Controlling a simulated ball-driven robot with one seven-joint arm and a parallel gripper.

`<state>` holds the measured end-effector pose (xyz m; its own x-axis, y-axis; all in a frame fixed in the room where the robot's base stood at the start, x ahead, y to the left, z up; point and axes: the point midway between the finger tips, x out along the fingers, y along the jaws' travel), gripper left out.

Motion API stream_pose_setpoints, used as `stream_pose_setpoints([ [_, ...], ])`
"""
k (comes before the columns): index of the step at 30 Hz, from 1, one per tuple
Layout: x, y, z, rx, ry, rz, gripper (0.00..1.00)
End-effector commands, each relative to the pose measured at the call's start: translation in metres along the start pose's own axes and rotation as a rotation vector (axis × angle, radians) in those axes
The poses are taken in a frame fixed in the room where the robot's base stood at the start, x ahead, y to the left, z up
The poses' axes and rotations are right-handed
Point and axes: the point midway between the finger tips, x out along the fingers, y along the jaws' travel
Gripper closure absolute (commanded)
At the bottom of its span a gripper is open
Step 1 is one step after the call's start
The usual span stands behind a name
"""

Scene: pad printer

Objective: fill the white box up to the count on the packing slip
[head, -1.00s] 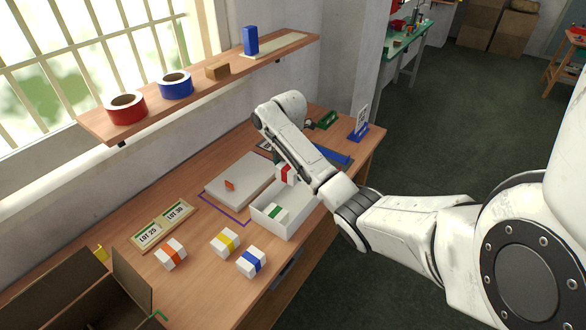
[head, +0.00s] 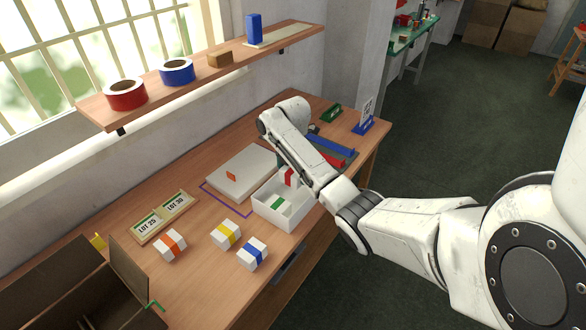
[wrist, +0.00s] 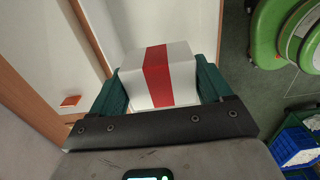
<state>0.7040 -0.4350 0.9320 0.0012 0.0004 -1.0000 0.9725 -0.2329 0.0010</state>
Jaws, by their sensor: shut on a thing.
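My gripper (wrist: 160,92) is shut on a white block with a red band (wrist: 160,70). In the head view this red-banded block (head: 289,177) is at the far end of the open white box (head: 291,222), partly behind my arm; I cannot tell whether it touches the box floor. A white block with a green band (head: 277,203) lies inside the box. Blocks with an orange band (head: 171,246), a yellow band (head: 225,234) and a blue band (head: 252,252) lie on the bench to the left. No packing slip can be clearly made out.
A white lid-like slab (head: 240,172) with a small orange piece (head: 231,175) lies behind the box. An open brown carton (head: 70,290) stands front left. A shelf (head: 200,75) overhangs the back.

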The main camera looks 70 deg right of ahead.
Motion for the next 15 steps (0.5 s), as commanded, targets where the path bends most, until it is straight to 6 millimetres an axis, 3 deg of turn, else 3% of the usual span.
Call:
stream_pose_setpoints([
  [15, 0.05, 0.0, 0.0, 0.001, 0.0, -0.001, 0.53],
])
